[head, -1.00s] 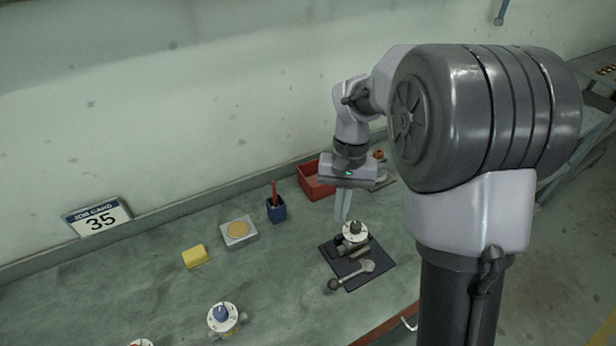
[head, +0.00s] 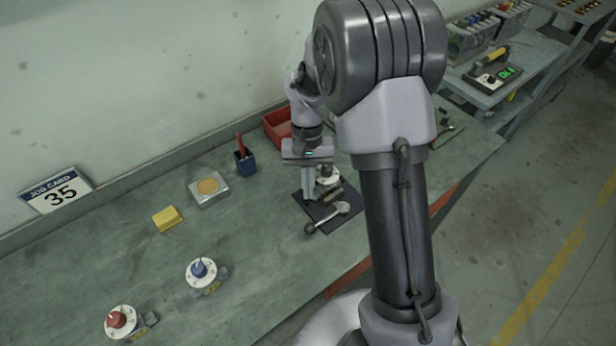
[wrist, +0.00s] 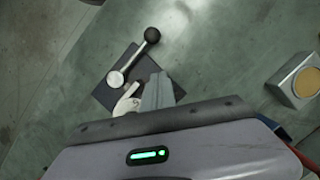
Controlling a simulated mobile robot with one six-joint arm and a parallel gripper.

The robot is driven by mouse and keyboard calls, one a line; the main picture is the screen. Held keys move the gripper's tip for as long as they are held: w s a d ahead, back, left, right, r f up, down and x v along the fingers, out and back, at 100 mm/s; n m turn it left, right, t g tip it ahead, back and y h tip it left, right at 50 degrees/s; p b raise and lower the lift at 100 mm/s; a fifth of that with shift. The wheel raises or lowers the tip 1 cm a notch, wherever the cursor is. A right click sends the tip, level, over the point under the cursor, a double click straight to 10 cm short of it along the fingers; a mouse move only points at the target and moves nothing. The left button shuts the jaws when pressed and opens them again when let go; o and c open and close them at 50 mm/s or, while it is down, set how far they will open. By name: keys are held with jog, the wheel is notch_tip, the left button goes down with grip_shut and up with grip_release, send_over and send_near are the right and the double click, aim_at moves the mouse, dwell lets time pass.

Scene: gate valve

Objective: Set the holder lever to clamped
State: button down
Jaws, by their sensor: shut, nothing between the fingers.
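The holder lever (head: 327,218) is a metal bar with a dark ball knob on a black plate (head: 346,222). Its knob end points toward the near left in the head view, and its round silver pivot is at the right. The lever (wrist: 134,58) also shows in the wrist view, clear of the fingers. A part with a white dial (head: 328,175) sits behind it on the plate, partly hidden by my gripper. My gripper (head: 309,198) is shut and empty, pointing down at the plate's left side, close to the dial. I cannot tell whether the fingertips touch anything.
A red bin (head: 277,128) and a blue pen cup (head: 245,162) stand behind. A block with a tan disc (head: 208,187), a yellow block (head: 167,218), a blue-knob valve (head: 201,271) and a red-knob valve (head: 120,320) are left. Bench between them is clear.

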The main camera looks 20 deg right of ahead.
aim_at(327, 218)
jog(key=shift+b+x, duration=0.3)
jog(key=shift+x, duration=0.9)
jog(key=s, duration=0.1)
jog(key=s+b, duration=0.1)
jog(key=shift+s+a, duration=0.25)
jog(key=shift+a, duration=0.15)
jog(key=shift+s+a, duration=0.1)
jog(key=shift+s, duration=0.4)
jog(key=shift+s, duration=0.1)
